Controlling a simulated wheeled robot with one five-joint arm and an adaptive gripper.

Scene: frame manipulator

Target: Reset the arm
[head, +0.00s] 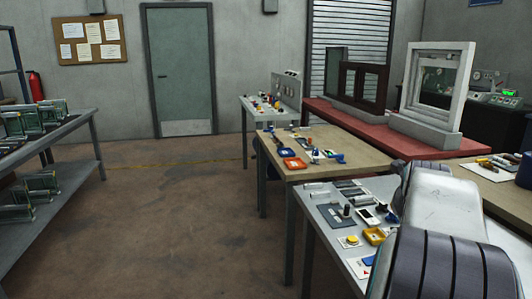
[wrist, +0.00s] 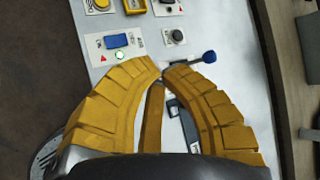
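My gripper (wrist: 162,71) shows in the wrist view with yellow, segmented, curved fingers. Its fingertips come together above a light panel, and I see nothing held between them. A third yellow bar lies between the two curved fingers. In the head view my arm fills the lower right and hides part of the near table; the gripper itself is not visible there. Near the fingertips in the wrist view are a blue-knobbed lever (wrist: 208,57) just to the right, a black knob (wrist: 175,37) above and a blue rocker switch (wrist: 116,41) to the upper left.
The near table (head: 328,222) carries several switches and buttons. A wooden-topped table (head: 345,172) with coloured parts stands behind it, and a red bench (head: 330,113) with window frames is beyond. A metal shelf (head: 75,125) stands at left. The floor (head: 165,215) between is clear.

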